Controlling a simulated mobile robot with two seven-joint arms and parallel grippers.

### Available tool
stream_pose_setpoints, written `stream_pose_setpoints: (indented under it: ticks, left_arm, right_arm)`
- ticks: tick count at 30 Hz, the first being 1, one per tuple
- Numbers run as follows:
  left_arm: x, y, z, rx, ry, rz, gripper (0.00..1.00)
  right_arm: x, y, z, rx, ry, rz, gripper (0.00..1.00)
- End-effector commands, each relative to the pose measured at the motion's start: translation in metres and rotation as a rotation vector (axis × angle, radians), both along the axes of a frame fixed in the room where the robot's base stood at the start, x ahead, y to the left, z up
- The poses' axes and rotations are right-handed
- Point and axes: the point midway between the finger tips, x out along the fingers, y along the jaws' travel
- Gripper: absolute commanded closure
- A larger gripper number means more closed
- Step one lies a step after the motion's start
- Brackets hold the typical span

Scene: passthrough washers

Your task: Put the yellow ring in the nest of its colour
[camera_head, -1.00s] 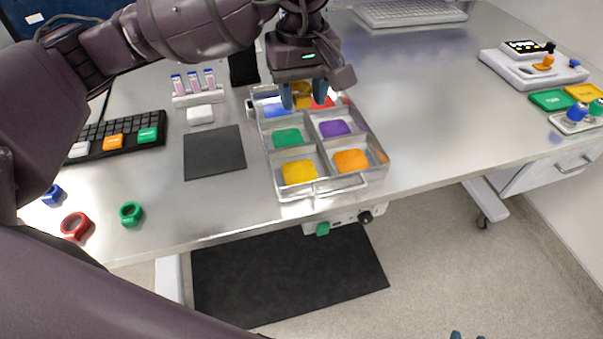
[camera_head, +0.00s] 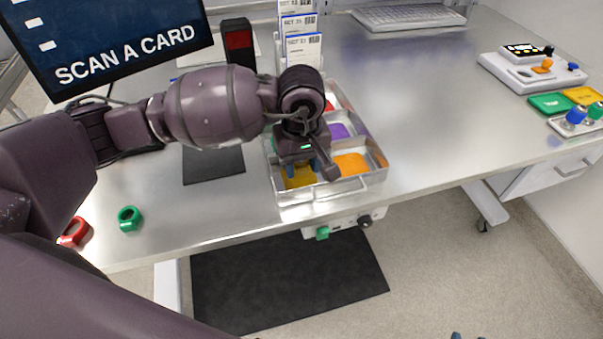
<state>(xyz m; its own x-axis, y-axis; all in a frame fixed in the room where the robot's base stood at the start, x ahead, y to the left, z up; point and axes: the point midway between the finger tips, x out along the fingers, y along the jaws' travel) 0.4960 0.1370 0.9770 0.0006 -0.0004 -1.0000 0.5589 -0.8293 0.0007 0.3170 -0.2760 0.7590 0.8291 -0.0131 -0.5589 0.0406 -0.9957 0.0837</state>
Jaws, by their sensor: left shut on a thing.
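My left gripper (camera_head: 302,168) points down into the front left compartment of the clear tray (camera_head: 323,198), over the yellow nest (camera_head: 296,183). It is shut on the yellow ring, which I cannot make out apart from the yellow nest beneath. The gripper and wrist hide the compartments at the left and back of the tray. I cannot tell whether the ring touches the nest. Only small blue tips of my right gripper (camera_head: 467,336) show at the bottom edge.
An orange nest (camera_head: 350,164) and a purple nest (camera_head: 339,131) lie in neighbouring compartments. A green ring (camera_head: 129,218) and a red ring (camera_head: 74,232) lie at the left of the table. A card rack (camera_head: 303,48) stands behind the tray.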

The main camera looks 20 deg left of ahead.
Motion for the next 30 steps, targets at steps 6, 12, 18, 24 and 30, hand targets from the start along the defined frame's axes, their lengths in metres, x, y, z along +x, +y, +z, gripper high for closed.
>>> stream_pose_setpoints:
  ticks: [6,12,18,24,30]
  left_arm:
    - [-0.001,0.0,-0.031,-0.001,0.004,0.001,0.79]
    - [0.0,0.0,-0.035,0.001,0.001,0.0,0.79]
    - [0.0,0.0,-0.038,0.0,0.001,0.0,0.79]
    - [0.0,0.0,-0.038,0.0,0.001,0.001,0.36]
    - [0.0,0.0,-0.038,0.0,0.001,0.001,0.31]
  right_arm:
    - [-0.006,-0.001,-0.003,0.0,0.01,-0.004,0.57]
    - [-0.006,-0.001,-0.002,0.0,0.008,-0.003,0.57]
    - [-0.003,0.0,-0.002,0.0,0.003,-0.002,0.57]
    - [0.002,0.001,0.0,0.0,-0.007,0.002,0.57]
    - [0.004,0.001,0.001,0.0,-0.01,0.002,0.57]
